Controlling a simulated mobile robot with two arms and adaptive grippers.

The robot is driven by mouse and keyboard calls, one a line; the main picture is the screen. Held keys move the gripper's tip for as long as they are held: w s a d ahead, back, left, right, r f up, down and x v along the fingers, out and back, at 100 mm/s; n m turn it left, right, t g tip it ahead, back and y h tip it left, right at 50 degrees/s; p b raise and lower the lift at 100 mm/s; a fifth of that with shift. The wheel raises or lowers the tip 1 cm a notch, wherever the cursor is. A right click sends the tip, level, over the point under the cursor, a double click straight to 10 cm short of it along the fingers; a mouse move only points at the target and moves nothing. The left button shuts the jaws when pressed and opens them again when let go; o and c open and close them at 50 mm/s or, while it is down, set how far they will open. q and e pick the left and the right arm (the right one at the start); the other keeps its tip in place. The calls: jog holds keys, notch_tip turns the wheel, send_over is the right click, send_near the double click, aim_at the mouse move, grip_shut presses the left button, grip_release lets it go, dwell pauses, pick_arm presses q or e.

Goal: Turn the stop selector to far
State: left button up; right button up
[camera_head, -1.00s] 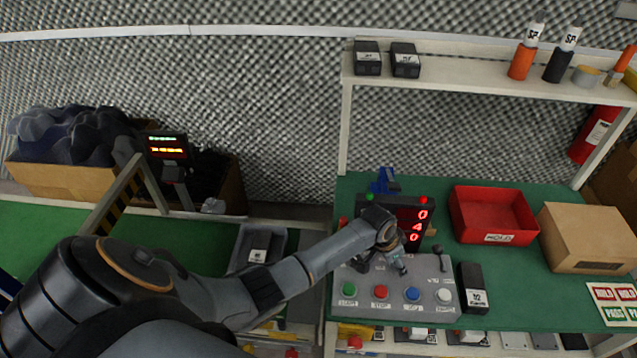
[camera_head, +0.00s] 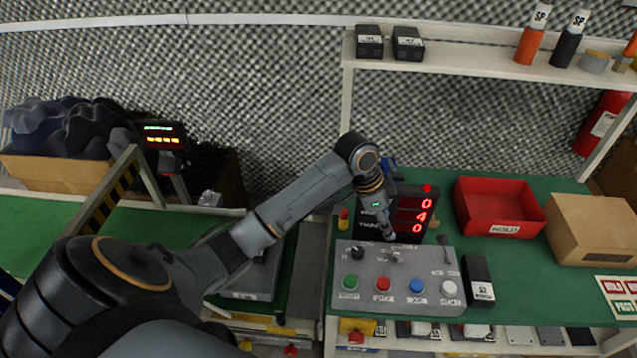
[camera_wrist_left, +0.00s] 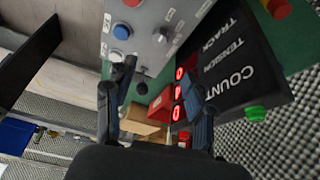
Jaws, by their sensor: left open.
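The grey control panel (camera_head: 346,297) on the green bench carries a black knob (camera_head: 358,250), a small pale selector (camera_head: 397,256) and a black lever (camera_head: 443,241). Their labels are too small to read, so I cannot tell which is the stop selector or its setting. In the left wrist view the pale selector (camera_wrist_left: 160,37) and the lever (camera_wrist_left: 142,88) show. My left gripper (camera_head: 387,234) is above the panel's back edge, in front of the display, apart from the controls. Its fingers are spread and empty in the left wrist view (camera_wrist_left: 157,95). My right gripper is not seen.
A dark display box (camera_head: 411,213) with red digits stands right behind the panel. Green, red, blue and white buttons line its front. A black box (camera_head: 479,283) stands close at its right. A red bin (camera_head: 497,206) and a cardboard box (camera_head: 597,232) are farther right.

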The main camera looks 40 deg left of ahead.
pick_arm(q)
jog(key=s+d+f+n+y+b, duration=0.1)
jog(key=s+f+n+b, duration=0.2)
jog(key=s+f, duration=0.4)
jog(key=s+d+f+n+y+b, duration=0.1)
jog(key=s+f, duration=0.6)
jog(key=s, duration=1.3)
jog(key=shift+n+t+y+b, duration=0.3)
jog(key=shift+n+y+b, duration=0.2)
jog(key=shift+n+b, duration=1.05)
jog(key=shift+f+m, duration=0.1)
jog(key=shift+m, duration=0.15)
